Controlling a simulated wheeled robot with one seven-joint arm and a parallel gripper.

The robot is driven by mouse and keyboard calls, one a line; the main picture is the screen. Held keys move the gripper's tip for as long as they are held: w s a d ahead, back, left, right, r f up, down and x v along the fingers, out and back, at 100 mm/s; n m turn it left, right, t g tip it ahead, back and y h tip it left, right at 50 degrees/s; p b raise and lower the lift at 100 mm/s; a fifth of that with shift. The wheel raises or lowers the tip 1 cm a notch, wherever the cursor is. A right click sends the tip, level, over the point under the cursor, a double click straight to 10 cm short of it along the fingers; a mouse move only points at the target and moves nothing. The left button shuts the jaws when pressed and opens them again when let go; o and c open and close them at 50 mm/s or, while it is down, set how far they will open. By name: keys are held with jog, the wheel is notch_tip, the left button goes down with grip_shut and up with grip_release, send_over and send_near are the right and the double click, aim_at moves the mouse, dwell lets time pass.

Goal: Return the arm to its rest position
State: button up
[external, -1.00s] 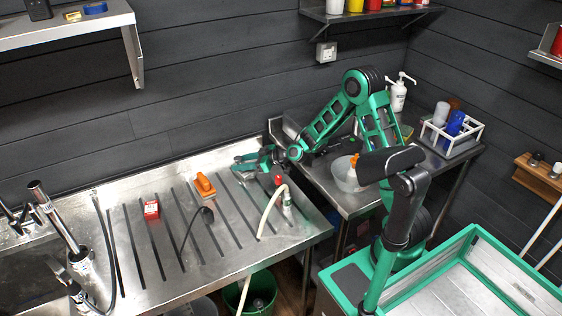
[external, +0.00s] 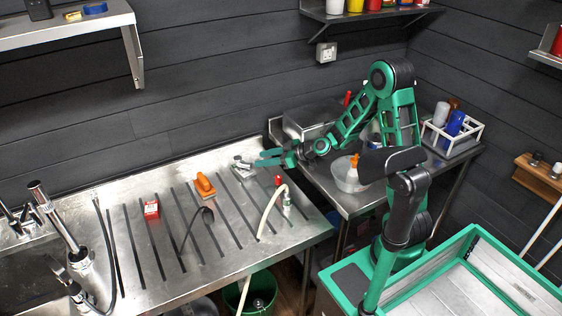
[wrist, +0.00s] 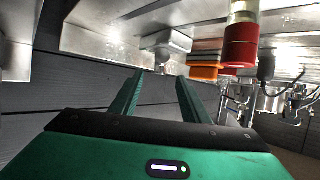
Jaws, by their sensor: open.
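My green and black arm reaches left from its base, bent at a high elbow. My gripper (external: 268,158) is over the right back part of the metal draining board (external: 148,262), its fingers pointing left. The fingers are apart with nothing between them, as the wrist view also shows (wrist: 160,85). A small metallic thing (external: 243,170) stands on the board just left of the fingertips, apart from them. It also shows beyond the fingers in the wrist view (wrist: 167,43).
On the board are a red box (external: 152,208), an orange-handled brush (external: 205,187) and a pale hose with a red top (external: 272,205). A clear tub (external: 348,174) and a white bottle rack (external: 452,140) stand on the right-hand table. A wall shelf (external: 370,18) hangs above.

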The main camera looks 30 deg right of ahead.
jog(key=shift+s+d+r, duration=0.25)
jog(key=shift+s+d, duration=0.15)
jog(key=shift+s, duration=0.05)
